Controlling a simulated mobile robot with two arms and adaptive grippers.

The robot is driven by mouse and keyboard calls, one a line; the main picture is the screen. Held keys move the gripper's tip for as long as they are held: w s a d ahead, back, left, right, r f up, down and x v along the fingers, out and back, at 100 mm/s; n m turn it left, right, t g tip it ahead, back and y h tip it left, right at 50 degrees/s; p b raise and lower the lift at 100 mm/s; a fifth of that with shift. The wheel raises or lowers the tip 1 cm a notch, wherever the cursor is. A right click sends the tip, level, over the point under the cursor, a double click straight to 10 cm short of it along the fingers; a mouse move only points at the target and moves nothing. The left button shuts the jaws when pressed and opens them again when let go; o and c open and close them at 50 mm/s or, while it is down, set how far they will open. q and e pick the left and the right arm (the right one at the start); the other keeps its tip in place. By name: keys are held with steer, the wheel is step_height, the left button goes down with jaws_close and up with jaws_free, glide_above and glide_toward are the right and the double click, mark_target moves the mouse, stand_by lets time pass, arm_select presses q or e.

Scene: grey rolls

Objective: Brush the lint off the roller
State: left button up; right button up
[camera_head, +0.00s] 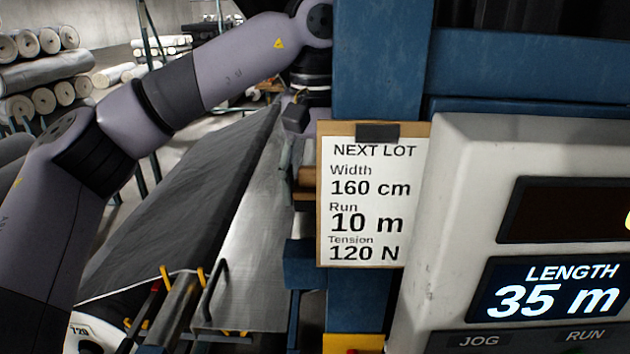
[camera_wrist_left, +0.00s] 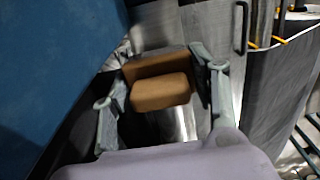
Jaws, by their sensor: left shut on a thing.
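My left gripper (camera_head: 297,150) is partly hidden behind the blue machine post in the head view. In the left wrist view its fingers (camera_wrist_left: 160,84) are closed on the two sides of a brown wooden block, which looks like the brush (camera_wrist_left: 160,92). A brown part of the brush (camera_head: 306,179) also shows beside the post in the head view. Its bristles are not visible. A shiny metal surface (camera_wrist_left: 188,118) shows beyond the brush; I cannot tell whether it is the roller or whether the brush touches it. No lint can be made out. My right gripper is out of view.
The blue post (camera_head: 375,85) bears a lot card (camera_head: 366,195). A console (camera_head: 470,170) showing 35 m fills the right. Dark grey sheet (camera_head: 185,195) lies beside a bare metal strip (camera_head: 245,260). Rolls (camera_head: 45,75) are stacked at the far left.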

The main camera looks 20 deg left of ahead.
arm_select(q)
steer(key=shift+f, duration=0.3)
